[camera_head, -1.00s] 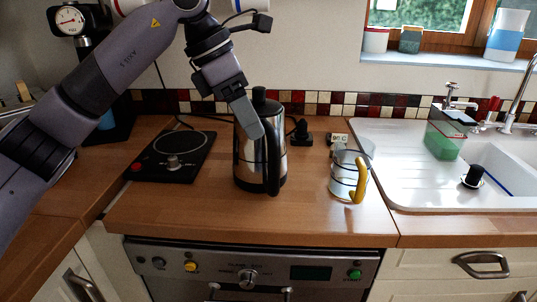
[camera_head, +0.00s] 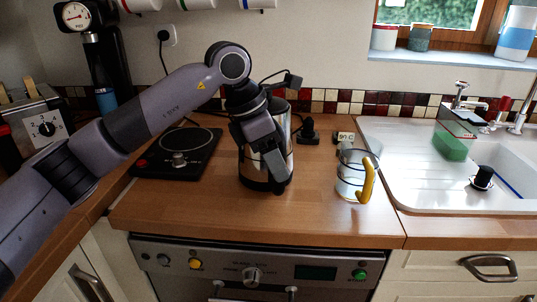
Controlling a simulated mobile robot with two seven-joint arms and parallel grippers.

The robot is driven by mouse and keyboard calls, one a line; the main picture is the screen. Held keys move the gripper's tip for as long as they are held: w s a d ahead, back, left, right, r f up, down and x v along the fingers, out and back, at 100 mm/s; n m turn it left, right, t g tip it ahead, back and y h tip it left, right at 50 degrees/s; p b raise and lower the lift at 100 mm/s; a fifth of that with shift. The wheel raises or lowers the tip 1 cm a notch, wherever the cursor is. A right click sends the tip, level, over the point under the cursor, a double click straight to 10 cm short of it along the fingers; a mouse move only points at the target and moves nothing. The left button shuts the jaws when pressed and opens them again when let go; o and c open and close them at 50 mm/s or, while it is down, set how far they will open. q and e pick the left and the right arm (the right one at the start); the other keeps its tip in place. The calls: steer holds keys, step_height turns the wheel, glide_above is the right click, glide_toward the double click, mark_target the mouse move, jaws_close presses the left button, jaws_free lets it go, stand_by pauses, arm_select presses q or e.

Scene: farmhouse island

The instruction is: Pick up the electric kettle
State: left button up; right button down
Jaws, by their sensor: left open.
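The electric kettle (camera_head: 250,170) is a steel cylinder with dark trim, upright on the wooden counter. My left gripper (camera_head: 276,172) is lowered in front of it, at the height of its body, and covers its lid and most of its handle. The gripper is open; whether the handle lies between its fingers I cannot tell. My right gripper is not in view.
A black hot plate (camera_head: 178,152) lies left of the kettle. A glass mug with a yellow handle (camera_head: 367,181) stands to the right, near a small display (camera_head: 345,137). The white sink (camera_head: 410,170) is further right. The counter (camera_head: 250,218) in front is clear.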

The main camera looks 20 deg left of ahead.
arm_select(q)
steer(key=shift+w+d+f, duration=0.1)
steer(key=shift+f, duration=0.25)
jaws_close()
steer(key=shift+r, duration=0.1)
stand_by(1.0)
steer(key=shift+w+r, duration=0.1)
steer(key=shift+r, duration=0.05)
